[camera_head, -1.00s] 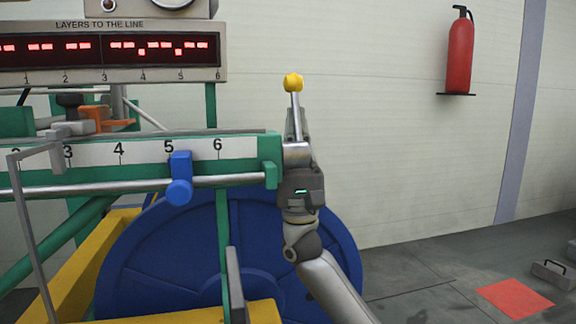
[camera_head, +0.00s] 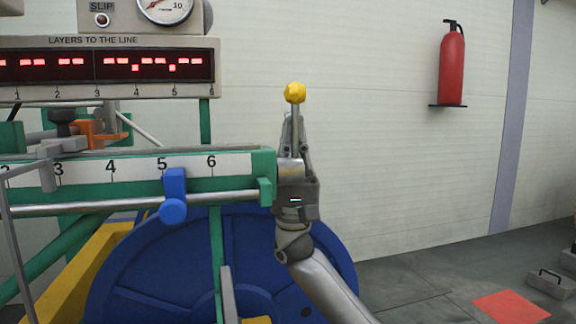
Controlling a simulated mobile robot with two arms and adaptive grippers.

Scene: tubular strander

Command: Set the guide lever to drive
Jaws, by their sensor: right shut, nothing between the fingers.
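The lever with a yellow ball knob (camera_head: 294,92) and a thin grey stem stands nearly upright at the right end of the green numbered rail (camera_head: 262,165). I take it to be the guide lever; no drive marking is readable. My right gripper (camera_head: 291,118) points up at the lever, its fingers beside the stem below the knob. The fingers are shut with nothing between them. They overlap the stem in the picture; I cannot tell whether they touch it. The gripper and wrist hide the lever's lower part. My left gripper is not in view.
A blue slider (camera_head: 174,190) sits on the rail near 5. An orange clamp (camera_head: 97,133) is further left, under the lit display (camera_head: 108,67). A large blue reel (camera_head: 130,270) stands below. The wall by a red extinguisher (camera_head: 451,65) is clear.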

